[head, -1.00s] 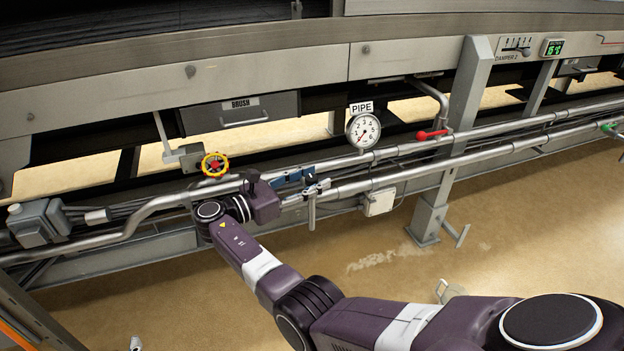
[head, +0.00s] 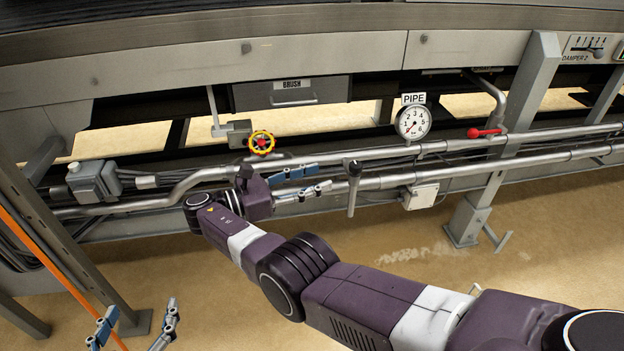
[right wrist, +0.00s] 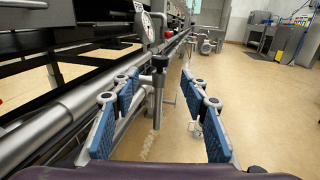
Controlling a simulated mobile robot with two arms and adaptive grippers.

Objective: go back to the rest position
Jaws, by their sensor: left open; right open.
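My right gripper (head: 322,177) is open and empty in front of the pipes, left of a grey lever with a dark top (head: 353,190). The gap between its fingertips and the lever is clear in the head view. In the right wrist view the open fingers (right wrist: 160,85) point along the pipes, and the lever (right wrist: 158,72) stands ahead, between them in the picture. My left gripper (head: 137,326) is open and empty at the lower left, over the floor. The rest of my left arm is out of view.
A grey post (head: 507,140) stands right. The floor in front looks clear.

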